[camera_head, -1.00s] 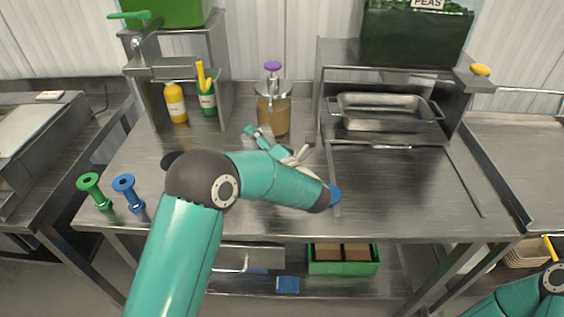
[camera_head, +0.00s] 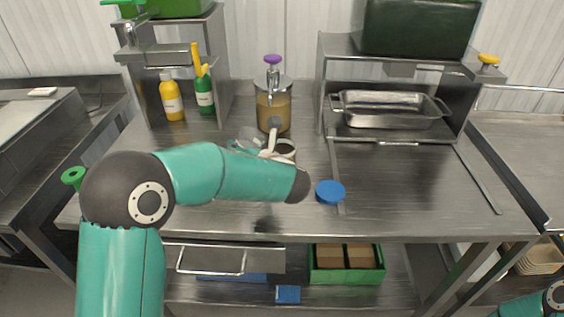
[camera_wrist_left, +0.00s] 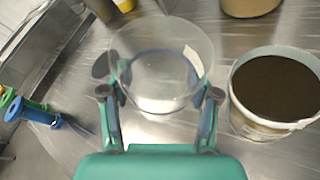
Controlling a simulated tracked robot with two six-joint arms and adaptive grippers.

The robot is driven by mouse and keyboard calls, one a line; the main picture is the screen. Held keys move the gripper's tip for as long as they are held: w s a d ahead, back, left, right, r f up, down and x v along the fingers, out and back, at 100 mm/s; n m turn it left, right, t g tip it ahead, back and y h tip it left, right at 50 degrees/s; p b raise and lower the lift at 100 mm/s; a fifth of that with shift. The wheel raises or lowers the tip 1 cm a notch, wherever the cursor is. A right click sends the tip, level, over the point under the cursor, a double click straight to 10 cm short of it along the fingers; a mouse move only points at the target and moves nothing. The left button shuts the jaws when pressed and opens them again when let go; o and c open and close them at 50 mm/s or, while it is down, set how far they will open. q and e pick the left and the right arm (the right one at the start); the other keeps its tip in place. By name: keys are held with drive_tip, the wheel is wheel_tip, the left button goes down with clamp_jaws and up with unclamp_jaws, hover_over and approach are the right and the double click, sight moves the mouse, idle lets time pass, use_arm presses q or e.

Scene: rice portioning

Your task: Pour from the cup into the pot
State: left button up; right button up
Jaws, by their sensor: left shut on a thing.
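My left gripper (camera_wrist_left: 158,97) is shut on a clear, see-through cup (camera_wrist_left: 162,58), with a finger on each side of it. I look down into the cup; whether anything is in it is hard to tell. A pale pot (camera_wrist_left: 258,126) filled with a dark brown mass stands just right of the cup, apart from it in the wrist view. In the head view the pot (camera_head: 286,146) shows only partly behind my left forearm, and the cup (camera_head: 244,142) is a faint shape to its left. My right gripper is out of view.
A dispenser (camera_head: 273,104) with brown contents and a purple knob stands behind the pot. A yellow bottle (camera_head: 172,100) and green bottle (camera_head: 204,95) stand at back left. A blue disc (camera_head: 330,191) lies right of my forearm. A metal pan (camera_head: 388,121) sits at right.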

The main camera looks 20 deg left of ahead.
use_arm(q)
drive_tip(key=f+b, duration=0.3)
drive_tip(key=shift+s+a+f+n+h, duration=0.2)
drive_tip(key=shift+a+f+n+h, duration=0.1)
drive_tip(key=shift+a+f+n, duration=0.1)
drive_tip(key=b, duration=0.1)
drive_tip(key=a+n+h+b, duration=0.1)
drive_tip(key=b, duration=0.1)
drive_tip(key=shift+s+f+n, duration=0.3)
drive_tip(key=shift+s, duration=0.05)
drive_tip(key=shift+s+a+n+t+h+b, duration=0.15)
drive_tip(key=shift+a+n+t+h+b, duration=0.35)
drive_tip(key=shift+b, duration=0.6)
drive_tip(key=shift+d, duration=0.15)
drive_tip(key=shift+s+a+f+v, duration=0.2)
drive_tip(key=shift+s+v, duration=0.05)
drive_tip(key=shift+v, duration=1.3)
drive_tip(key=shift+s+a+f+v, duration=0.15)
drive_tip(key=shift+s+v, duration=0.05)
drive_tip(key=shift+v, duration=1.4)
drive_tip(key=shift+s+a+f+v, duration=0.2)
drive_tip(key=shift+s+v, duration=0.05)
drive_tip(key=shift+v, duration=1.3)
drive_tip(key=shift+s+d+r, duration=0.15)
drive_tip(key=shift+s+d, duration=0.15)
drive_tip(key=shift+s, duration=0.3)
drive_tip(key=shift+s+d+r, duration=0.1)
drive_tip(key=shift+s+d, duration=0.15)
drive_tip(key=shift+s, duration=0.4)
